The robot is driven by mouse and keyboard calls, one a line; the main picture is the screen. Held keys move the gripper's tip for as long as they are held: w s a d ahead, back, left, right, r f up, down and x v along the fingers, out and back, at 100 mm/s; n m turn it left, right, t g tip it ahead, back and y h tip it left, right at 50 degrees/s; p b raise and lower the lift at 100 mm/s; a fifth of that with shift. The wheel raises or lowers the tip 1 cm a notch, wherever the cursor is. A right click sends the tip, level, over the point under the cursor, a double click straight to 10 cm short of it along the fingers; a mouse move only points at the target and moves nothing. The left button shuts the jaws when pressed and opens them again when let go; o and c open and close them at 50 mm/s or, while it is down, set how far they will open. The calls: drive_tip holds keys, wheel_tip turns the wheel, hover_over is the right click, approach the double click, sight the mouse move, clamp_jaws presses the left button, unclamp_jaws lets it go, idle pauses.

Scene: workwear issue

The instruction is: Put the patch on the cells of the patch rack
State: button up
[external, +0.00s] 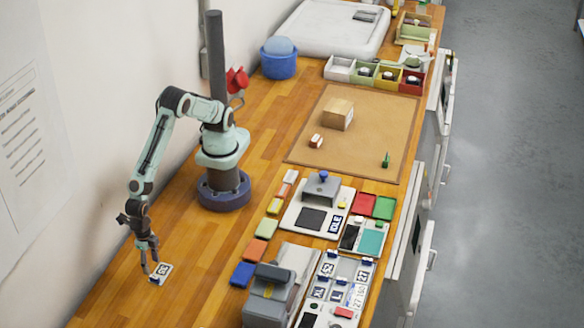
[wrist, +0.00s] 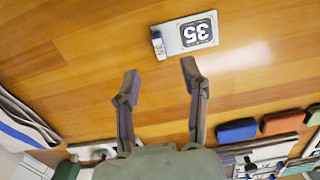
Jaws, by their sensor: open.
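The patch (external: 160,272) is a small pale card with a dark square bearing white digits, lying flat on the wooden bench at the lower left. In the wrist view the patch (wrist: 187,38) lies just beyond my fingertips, with a small blue-and-white piece at its left end. My gripper (external: 150,266) points down beside the patch. In the wrist view my gripper (wrist: 160,71) has its fingers apart with bare wood between them. The patch rack appears to be the pale board (external: 361,268) at the lower right, with several labelled cells and dark clips; some cells hold patches.
A grey press-like device (external: 270,292) stands left of the rack. Coloured blocks (external: 243,274) line up left of the rack and a white station (external: 290,218). A brown mat (external: 370,120) holds a wooden block. Bare wood surrounds the patch.

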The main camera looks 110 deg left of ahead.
sight(155, 277)
wheel_tip(155, 277, down, 6)
drive_tip(key=shift+r, duration=0.15)
clamp_jaws()
